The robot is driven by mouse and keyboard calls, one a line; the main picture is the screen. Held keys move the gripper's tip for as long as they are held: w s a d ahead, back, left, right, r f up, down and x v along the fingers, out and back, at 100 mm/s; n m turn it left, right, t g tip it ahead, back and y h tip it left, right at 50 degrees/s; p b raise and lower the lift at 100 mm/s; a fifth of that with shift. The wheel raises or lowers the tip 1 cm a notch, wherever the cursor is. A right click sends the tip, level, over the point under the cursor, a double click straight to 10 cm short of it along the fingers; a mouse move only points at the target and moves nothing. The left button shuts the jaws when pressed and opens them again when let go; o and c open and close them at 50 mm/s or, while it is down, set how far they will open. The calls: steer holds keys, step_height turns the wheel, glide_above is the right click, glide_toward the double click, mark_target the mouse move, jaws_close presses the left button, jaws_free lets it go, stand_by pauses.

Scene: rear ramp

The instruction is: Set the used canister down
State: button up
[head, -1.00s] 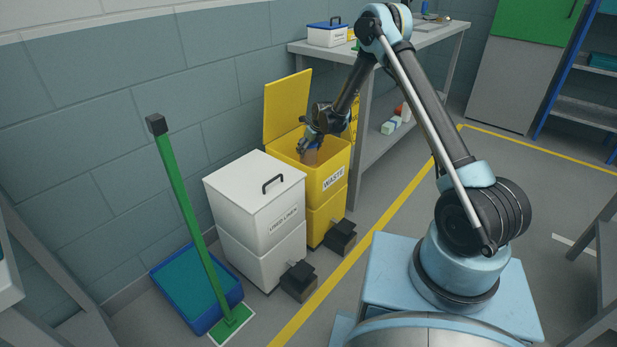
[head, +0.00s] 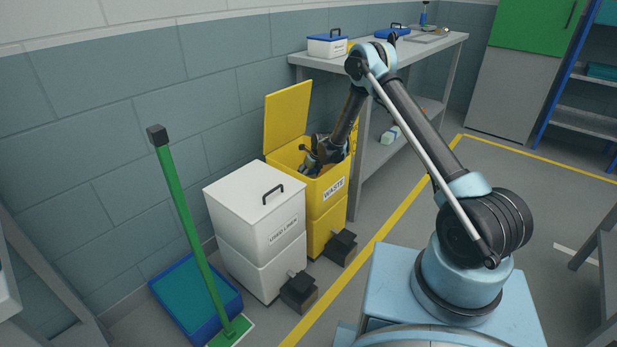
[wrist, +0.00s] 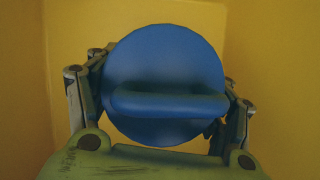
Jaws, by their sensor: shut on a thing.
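The used canister (wrist: 165,65) shows in the wrist view as a round blue end with a thick blue bar across it. My gripper (wrist: 160,108) is shut on it, with a finger at each side. Yellow walls surround both. In the head view my gripper (head: 308,172) is down inside the open yellow waste bin (head: 326,212), below its rim. The canister is hidden there by the gripper and the bin's front wall. I cannot tell whether its underside touches anything.
The bin's yellow lid (head: 287,114) stands raised at the back left. A grey bench (head: 375,150) stands behind to the right. Black pedals (head: 340,246) jut out in front.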

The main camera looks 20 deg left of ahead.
steer(key=o, duration=1.6)
steer(key=shift+r, duration=0.1)
steer(key=v, duration=1.2)
steer(key=shift+s, duration=0.1)
